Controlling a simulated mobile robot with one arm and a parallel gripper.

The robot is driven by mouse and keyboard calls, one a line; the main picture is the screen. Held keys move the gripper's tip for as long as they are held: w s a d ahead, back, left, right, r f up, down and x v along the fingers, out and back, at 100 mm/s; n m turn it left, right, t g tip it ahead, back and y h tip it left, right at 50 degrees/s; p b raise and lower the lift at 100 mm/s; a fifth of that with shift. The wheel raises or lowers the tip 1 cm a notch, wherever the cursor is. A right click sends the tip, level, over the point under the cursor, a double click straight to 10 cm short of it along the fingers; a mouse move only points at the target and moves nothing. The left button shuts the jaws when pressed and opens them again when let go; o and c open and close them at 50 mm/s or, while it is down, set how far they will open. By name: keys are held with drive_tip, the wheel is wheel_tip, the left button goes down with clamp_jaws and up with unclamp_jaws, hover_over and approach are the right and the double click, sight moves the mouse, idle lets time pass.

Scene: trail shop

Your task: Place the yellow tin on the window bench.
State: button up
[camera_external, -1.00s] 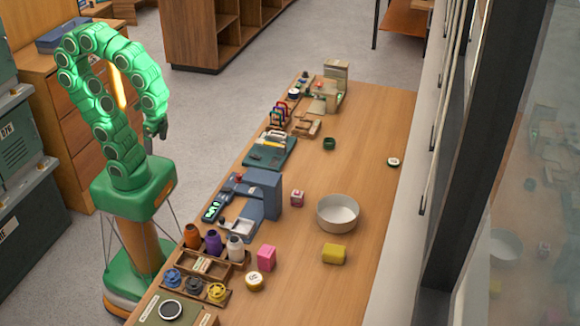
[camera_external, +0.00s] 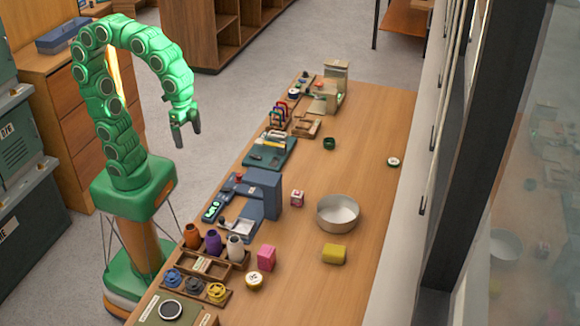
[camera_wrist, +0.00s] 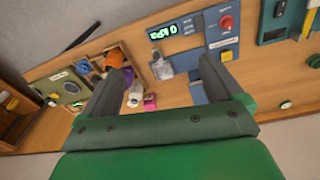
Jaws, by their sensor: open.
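The bench runs along the window in the external view. I cannot make out the tin in the wrist view. My gripper (camera_external: 187,137) is raised left of the bench, pointing down over the floor side, well away from the tin. In the wrist view the gripper's two fingers (camera_wrist: 160,67) are spread apart with nothing held between them.
A blue device (camera_external: 263,192) stands on the bench's left side. The bench's right side is mostly clear up to the window frame.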

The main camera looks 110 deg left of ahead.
drive_tip(key=w+d+f+m, duration=0.15)
drive_tip(key=w+d, duration=0.45)
drive_tip(key=w, duration=0.6)
drive_tip(key=m+g+y, duration=0.1)
drive_tip(key=m+g, duration=0.1)
drive_tip(key=m, duration=0.4)
hover_over(254, 278)
drive_tip(key=shift+n, duration=0.25)
drive_tip(key=f, duration=1.9)
drive_tip(key=shift+d, duration=0.25)
drive_tip(key=shift+w+d+f, duration=0.1)
drive_tip(key=shift+d+f, duration=0.15)
drive_tip(key=shift+a+f, duration=0.15)
drive_tip(key=shift+f, duration=1.2)
drive_tip(key=shift+a+f, duration=0.2)
drive_tip(key=shift+f, duration=2.3)
drive_tip(key=shift+c, duration=0.2)
